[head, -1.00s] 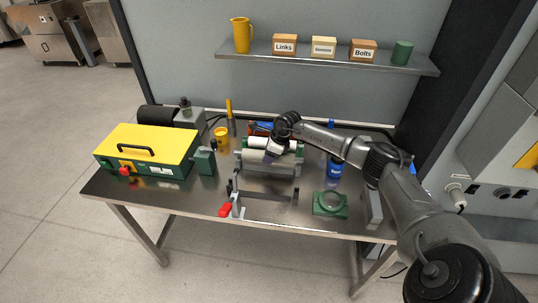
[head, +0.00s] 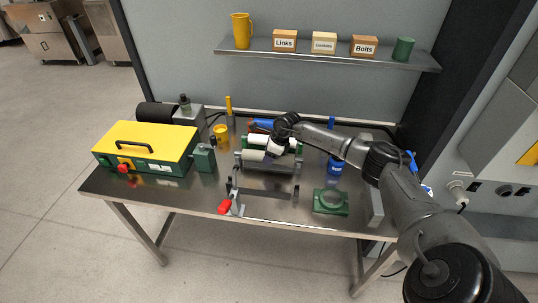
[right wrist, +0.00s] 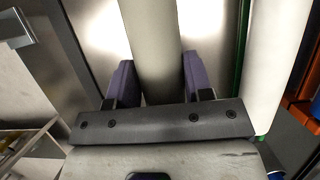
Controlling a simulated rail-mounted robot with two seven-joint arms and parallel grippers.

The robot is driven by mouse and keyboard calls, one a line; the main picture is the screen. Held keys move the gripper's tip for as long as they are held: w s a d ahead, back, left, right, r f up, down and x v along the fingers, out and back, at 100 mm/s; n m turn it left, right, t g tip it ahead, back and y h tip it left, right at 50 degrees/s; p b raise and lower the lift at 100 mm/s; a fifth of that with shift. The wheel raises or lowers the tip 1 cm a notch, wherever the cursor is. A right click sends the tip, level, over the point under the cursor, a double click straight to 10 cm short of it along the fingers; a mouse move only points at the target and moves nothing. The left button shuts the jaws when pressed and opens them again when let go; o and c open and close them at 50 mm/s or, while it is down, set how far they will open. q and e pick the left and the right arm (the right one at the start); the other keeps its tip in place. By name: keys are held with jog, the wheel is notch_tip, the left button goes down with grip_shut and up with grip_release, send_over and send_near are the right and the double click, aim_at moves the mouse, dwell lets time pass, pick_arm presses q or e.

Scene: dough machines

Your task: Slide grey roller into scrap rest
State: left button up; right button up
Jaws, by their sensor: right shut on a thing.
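The grey roller (right wrist: 152,40) runs lengthwise between the two purple fingers of my right gripper (right wrist: 157,75) in the right wrist view, and the gripper is shut on it. In the head view the right gripper (head: 275,151) is over the roller pair at the middle of the table, and the grey roller (head: 251,155) shows to its left. The roller lies level, low over a grey stand (head: 270,168); I cannot tell whether it touches it. I cannot tell for sure which support is the scrap rest. My left gripper is not in view.
A second pale roller (right wrist: 275,60) lies close beside the held one. A grey frame with a red handle (head: 225,207) stands in front. A green ring block (head: 331,201), blue container (head: 335,167) and yellow-topped machine (head: 146,146) stand around. Bare table lies at the front left.

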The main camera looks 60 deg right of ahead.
jog(key=shift+f+b, duration=0.45)
jog(key=shift+f, duration=0.25)
dwell(0.4)
jog(key=o, duration=0.8)
jog(key=shift+c, duration=0.2)
jog(key=o, duration=0.7)
jog(key=shift+o, duration=0.2)
jog(key=shift+s+r+p, duration=0.15)
jog(key=shift+r+p, duration=0.3)
jog(key=shift+r, duration=0.05)
jog(key=shift+p+v, duration=0.8)
jog(key=shift+v, duration=0.3)
jog(key=shift+s+d+r+p, duration=0.15)
jog(key=shift+s+r+p, duration=0.05)
jog(key=shift+r+p, duration=0.1)
jog(key=shift+s+r, duration=0.1)
jog(key=shift+r, duration=0.2)
